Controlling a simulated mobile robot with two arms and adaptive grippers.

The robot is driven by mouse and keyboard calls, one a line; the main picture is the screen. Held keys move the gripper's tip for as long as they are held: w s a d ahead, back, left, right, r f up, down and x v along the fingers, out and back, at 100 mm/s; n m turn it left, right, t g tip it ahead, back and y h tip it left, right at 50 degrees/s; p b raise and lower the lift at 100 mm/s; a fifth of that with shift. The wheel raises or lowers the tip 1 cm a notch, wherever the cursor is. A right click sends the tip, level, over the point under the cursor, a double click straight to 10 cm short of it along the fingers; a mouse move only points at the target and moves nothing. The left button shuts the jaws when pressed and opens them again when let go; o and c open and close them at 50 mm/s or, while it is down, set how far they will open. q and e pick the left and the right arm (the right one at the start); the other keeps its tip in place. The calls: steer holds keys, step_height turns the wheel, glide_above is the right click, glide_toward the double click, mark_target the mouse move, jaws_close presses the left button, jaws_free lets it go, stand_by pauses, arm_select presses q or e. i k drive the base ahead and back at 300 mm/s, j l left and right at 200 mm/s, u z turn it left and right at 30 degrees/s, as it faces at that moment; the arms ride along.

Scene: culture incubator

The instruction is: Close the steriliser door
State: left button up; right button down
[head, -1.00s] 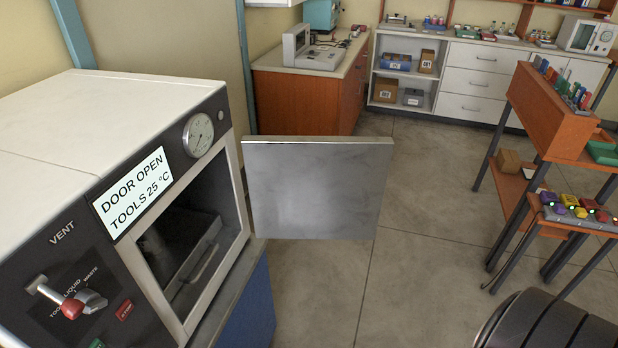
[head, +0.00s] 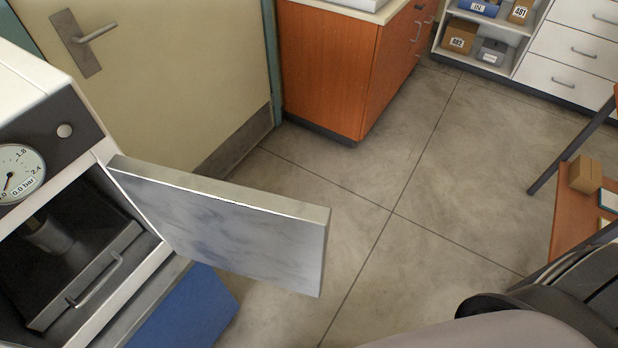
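The steriliser (head: 85,112) stands at the left of the head view, with its front partly cut off by the picture edge. Its metal door (head: 235,225) stands open, swung out to the right from the far side of the opening. Inside the dark chamber sits a tray with a handle (head: 97,281). The pressure gauge (head: 18,172) reads about 0.0 bar. Neither gripper is in view. A part of my own arm shows at the lower right, apart from the door.
A blue cabinet (head: 185,310) is under the steriliser. A beige room door (head: 170,80) and an orange cabinet (head: 335,70) stand behind. A wooden rack shelf (head: 580,215) with a box is at the right. The floor (head: 400,220) between is clear.

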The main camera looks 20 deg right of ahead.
mark_target(281, 241)
steer(key=i+l+u, duration=0.1)
steer(key=l, duration=0.5)
steer(key=i+l+u, duration=0.15)
steer(key=l, duration=0.45)
steer(key=i+l+u, duration=0.1)
steer(key=l, duration=0.5)
steer(key=i+l+u, duration=0.1)
steer(key=l, duration=0.5)
steer(key=u, duration=1.8)
steer(key=l+z, duration=0.3)
